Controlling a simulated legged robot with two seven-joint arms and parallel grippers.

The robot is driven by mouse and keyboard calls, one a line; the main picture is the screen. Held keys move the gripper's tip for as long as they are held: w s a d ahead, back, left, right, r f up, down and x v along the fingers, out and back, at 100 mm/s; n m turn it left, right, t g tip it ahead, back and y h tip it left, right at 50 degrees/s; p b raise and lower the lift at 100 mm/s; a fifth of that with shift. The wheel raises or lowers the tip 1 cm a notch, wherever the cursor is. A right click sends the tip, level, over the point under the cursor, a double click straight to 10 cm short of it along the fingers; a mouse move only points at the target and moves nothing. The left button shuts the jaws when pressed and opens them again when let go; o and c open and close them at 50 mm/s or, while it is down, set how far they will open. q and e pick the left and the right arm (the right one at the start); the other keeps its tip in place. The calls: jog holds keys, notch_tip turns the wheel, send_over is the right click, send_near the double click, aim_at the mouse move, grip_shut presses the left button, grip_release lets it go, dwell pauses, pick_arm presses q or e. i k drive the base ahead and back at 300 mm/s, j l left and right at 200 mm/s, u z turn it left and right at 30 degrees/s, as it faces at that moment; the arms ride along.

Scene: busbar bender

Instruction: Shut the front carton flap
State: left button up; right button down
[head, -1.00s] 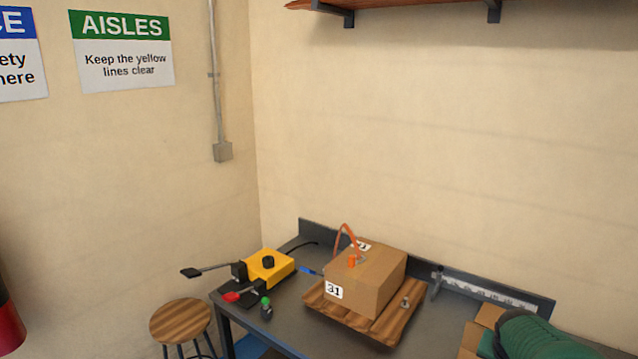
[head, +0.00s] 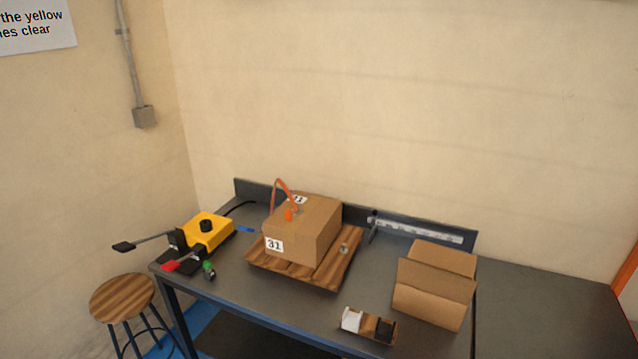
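An open brown carton (head: 428,312) stands at the right end of the grey bench. Its front flap (head: 436,281) stands out from the front top edge, tilted, and partly hides the opening. A panel at the back top (head: 445,256) also shows; I cannot tell whether it is a flap lying flat. The inside is hidden. Neither of my grippers is in the head view.
A closed box labelled 31 (head: 302,231) with an orange loop on top sits on a wooden tray (head: 330,278). A yellow bender (head: 208,231) stands at left. A small holder (head: 368,325) sits near the front edge. A stool (head: 122,297) stands at left.

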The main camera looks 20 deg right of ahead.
aim_at(457, 289)
jog(key=z, duration=1.2)
jog(key=i+j, duration=0.15)
jog(key=j, duration=0.2)
jog(key=i+j+z, duration=0.1)
jog(key=j, duration=0.25)
jog(key=i+j, duration=0.15)
jog(key=j, duration=0.25)
jog(key=l+z, duration=0.05)
